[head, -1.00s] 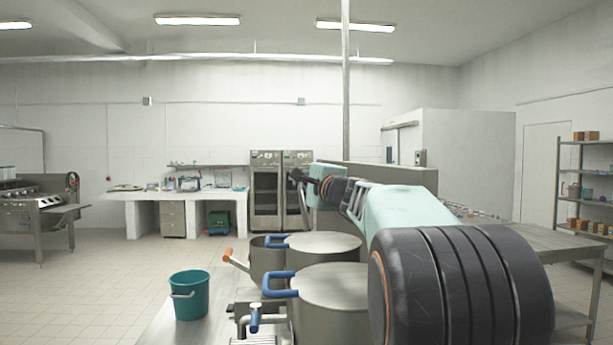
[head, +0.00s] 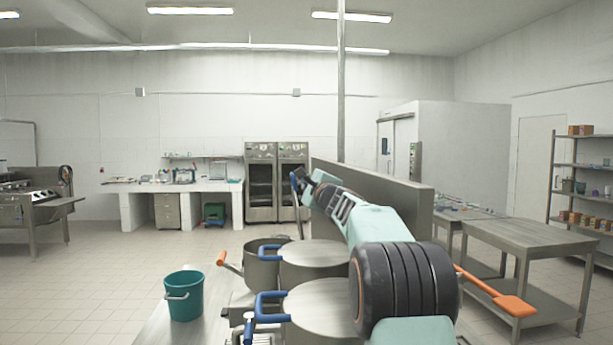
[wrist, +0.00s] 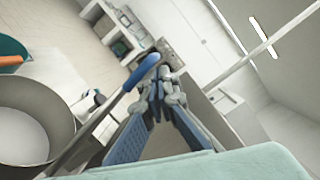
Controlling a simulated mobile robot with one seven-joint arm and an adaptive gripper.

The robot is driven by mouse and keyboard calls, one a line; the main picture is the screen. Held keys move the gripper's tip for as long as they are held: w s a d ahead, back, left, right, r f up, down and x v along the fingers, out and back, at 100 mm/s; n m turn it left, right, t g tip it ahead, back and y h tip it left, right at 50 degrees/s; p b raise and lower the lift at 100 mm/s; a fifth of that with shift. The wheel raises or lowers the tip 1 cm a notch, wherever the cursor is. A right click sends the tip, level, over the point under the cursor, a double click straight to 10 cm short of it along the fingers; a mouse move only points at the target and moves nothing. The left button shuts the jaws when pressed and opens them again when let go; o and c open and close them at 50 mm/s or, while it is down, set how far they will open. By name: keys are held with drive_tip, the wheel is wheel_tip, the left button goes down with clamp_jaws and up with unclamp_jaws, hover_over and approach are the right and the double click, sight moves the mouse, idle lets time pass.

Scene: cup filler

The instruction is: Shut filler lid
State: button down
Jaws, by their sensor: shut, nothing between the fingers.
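The open filler pot is a steel vessel (head: 263,271) with an orange handle, and its round mouth (wrist: 62,118) shows at the left of the wrist view. Its lid (head: 299,208) appears to stand up on edge, seen as a thin steel strip; a blue handle (wrist: 141,72) is at its top end in the wrist view. My gripper (wrist: 158,90) is shut and empty, close to the right of this handle. I cannot tell whether they touch. In the head view my gripper (head: 300,178) is small and partly merges with the handle.
Two more steel pots with closed flat lids (head: 316,252) and blue handles stand nearer. A teal bucket (head: 184,297) stands left on the counter (head: 150,335). A grey partition (head: 375,185) runs beyond my arm. An orange paddle handle (head: 510,303) sticks out at right.

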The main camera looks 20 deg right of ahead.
drive_tip(key=shift+w, duration=0.6)
drive_tip(key=shift+a, duration=0.2)
